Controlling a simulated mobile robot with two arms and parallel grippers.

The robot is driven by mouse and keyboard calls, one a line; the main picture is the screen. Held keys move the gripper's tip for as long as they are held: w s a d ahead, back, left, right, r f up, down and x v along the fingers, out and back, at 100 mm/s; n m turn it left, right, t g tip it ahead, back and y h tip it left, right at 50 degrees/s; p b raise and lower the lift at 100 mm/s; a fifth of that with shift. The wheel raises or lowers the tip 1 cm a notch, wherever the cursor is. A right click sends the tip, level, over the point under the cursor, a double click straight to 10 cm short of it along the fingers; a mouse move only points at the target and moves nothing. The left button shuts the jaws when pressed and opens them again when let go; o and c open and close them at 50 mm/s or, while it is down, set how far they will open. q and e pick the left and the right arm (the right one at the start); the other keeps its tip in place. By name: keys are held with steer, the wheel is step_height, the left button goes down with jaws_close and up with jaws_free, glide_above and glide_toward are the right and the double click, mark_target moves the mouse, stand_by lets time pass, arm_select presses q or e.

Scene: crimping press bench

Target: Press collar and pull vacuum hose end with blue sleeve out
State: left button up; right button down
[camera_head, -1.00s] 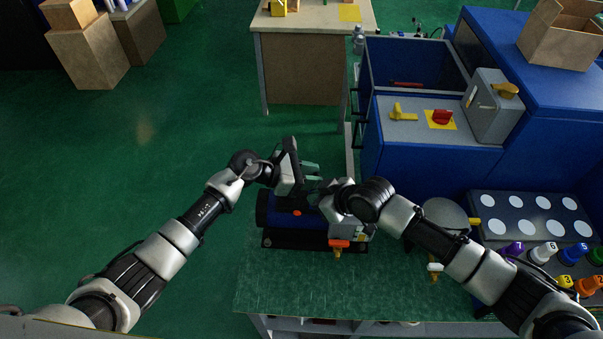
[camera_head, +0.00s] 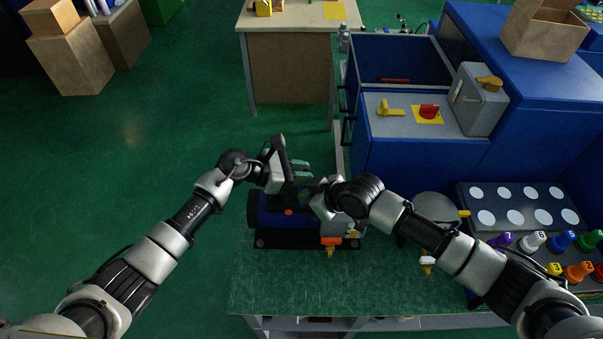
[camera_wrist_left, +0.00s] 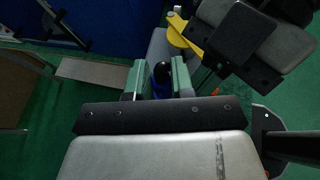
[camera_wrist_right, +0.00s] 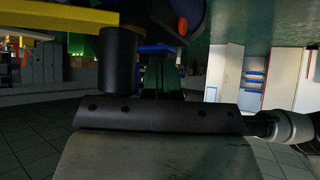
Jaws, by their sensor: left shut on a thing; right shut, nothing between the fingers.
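My left gripper (camera_head: 302,171) is over the blue machine (camera_head: 265,212) on the bench. In the left wrist view its green fingers (camera_wrist_left: 165,80) are shut on a black hose end with a blue sleeve (camera_wrist_left: 161,70). My right gripper (camera_head: 314,192) is beside it, low against the machine; its fingertips are mostly hidden in the head view. In the right wrist view its green fingers (camera_wrist_right: 164,78) are closed together with nothing between them, just below a blue part (camera_wrist_right: 157,48) that may be the collar. A black cylinder (camera_wrist_right: 118,60) hangs beside them. I cannot tell whether the fingers touch the collar.
An orange-handled valve (camera_head: 331,242) is at the machine's front. The green bench top (camera_head: 290,290) is clear in front. To the right are a round grey plate (camera_head: 436,206), a panel with white discs (camera_head: 480,193) and several coloured numbered pegs (camera_head: 533,241). A blue cabinet (camera_head: 425,160) stands behind.

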arm_select(q)
steer(key=shift+r, duration=1.4)
steer(key=shift+r, duration=0.3)
arm_select(e)
steer(key=shift+r, duration=1.55)
steer(key=shift+v, duration=3)
